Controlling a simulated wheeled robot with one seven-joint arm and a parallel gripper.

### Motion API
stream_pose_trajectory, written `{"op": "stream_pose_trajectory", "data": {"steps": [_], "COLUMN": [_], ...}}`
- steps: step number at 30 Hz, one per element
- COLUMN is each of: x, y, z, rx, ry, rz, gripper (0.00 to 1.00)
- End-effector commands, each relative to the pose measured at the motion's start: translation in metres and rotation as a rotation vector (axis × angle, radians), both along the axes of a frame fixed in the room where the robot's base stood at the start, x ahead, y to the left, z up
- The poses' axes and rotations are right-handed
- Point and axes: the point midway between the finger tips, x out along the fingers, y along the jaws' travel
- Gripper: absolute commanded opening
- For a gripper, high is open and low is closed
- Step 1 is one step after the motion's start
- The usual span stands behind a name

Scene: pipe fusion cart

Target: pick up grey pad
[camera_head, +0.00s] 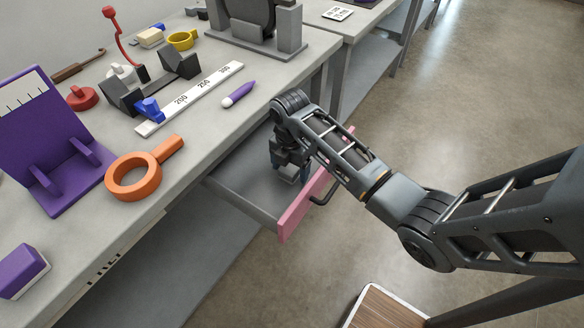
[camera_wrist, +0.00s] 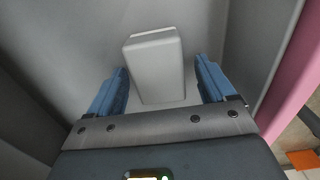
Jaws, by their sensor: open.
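The grey pad (camera_wrist: 155,68) is a pale grey block with rounded edges, lying in the drawer in the wrist view. My gripper (camera_wrist: 162,88) is open, with one blue finger on each side of the pad and a gap on both sides. In the head view my gripper (camera_head: 292,172) reaches down into the open drawer (camera_head: 240,190), which has a pink front (camera_head: 300,205). The pad is hidden there behind my gripper and arm.
The workbench (camera_head: 215,120) above the drawer holds an orange ring tool (camera_head: 133,190), a purple marker (camera_head: 239,94), a white ruler (camera_head: 195,98) and a purple stand (camera_head: 50,150). The drawer walls stand close around my gripper. Open floor lies to the right.

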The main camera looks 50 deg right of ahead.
Motion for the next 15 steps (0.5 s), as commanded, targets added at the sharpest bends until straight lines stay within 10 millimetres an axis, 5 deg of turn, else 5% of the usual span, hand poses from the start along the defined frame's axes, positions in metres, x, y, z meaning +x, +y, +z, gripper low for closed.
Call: {"op": "stream_pose_trajectory", "data": {"steps": [8, 15], "x": [-0.0001, -0.0001], "y": [-0.0002, -0.0002], "z": [-0.0029, -0.0027], "rx": [0.000, 0.000], "ry": [0.000, 0.000], "rz": [0.000, 0.000], "gripper": [0.82, 0.59]}}
